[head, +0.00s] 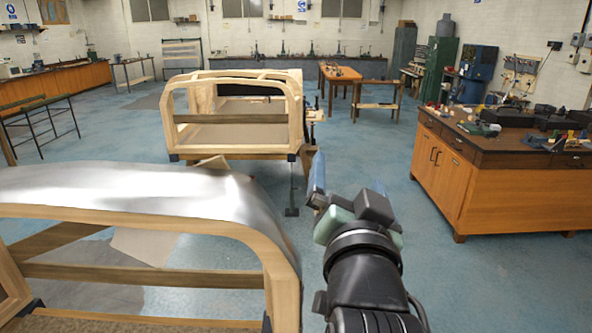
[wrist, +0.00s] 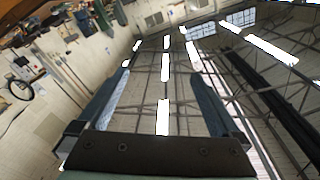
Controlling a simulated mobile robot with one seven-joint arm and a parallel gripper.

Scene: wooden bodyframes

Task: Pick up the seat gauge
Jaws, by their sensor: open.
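My gripper (head: 318,178) is raised in front of me in the head view, over the floor between the wooden frames and the workbench. In the wrist view its two blue-grey fingers (wrist: 163,92) stand wide apart with nothing between them, pointing up toward the ceiling. I cannot make out the seat gauge in either view. Small items lie on the workbench (head: 490,150) at the right, but they are too small to tell apart.
A wooden bodyframe with a metal skin (head: 130,195) fills the near left. Another wooden bodyframe (head: 235,153) stands beyond it. A wooden table (head: 340,72) is at the back. Blue floor (head: 385,150) is clear between the frames and the workbench.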

